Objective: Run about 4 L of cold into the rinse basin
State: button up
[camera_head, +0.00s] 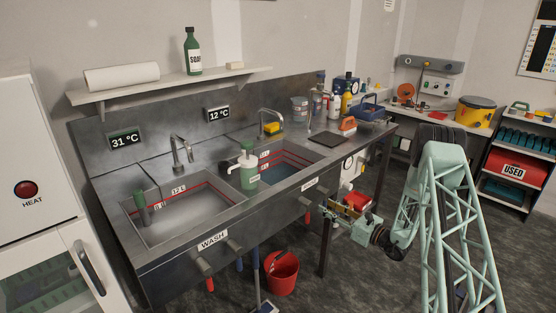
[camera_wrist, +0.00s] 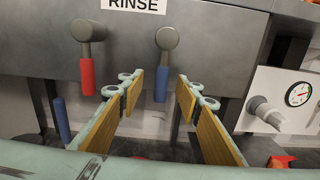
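The rinse basin (camera_head: 318,160) is the right-hand sink, with bluish water in it and red level marks on its wall. A 12 °C display (camera_head: 218,114) is on the backsplash. In the wrist view, under the RINSE label (camera_wrist: 134,4), a red-handled tap lever (camera_wrist: 87,76) and a blue-handled tap lever (camera_wrist: 162,82) both hang down. My gripper (camera_wrist: 158,82) is open, its wood-coloured pads on either side of the blue handle, with gaps on both sides. In the head view my gripper (camera_head: 338,212) is at the bench front, below the rinse basin.
The wash basin (camera_head: 140,235) is on the left, with a 31 °C display (camera_head: 125,139). A soap pump bottle (camera_head: 248,172) stands between the basins. A red bucket (camera_head: 282,273) is on the floor. A pressure gauge (camera_wrist: 298,94) is right of my gripper.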

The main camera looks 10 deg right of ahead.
jog(key=v, duration=0.6)
jog(key=shift+s, duration=0.1)
dwell(0.5)
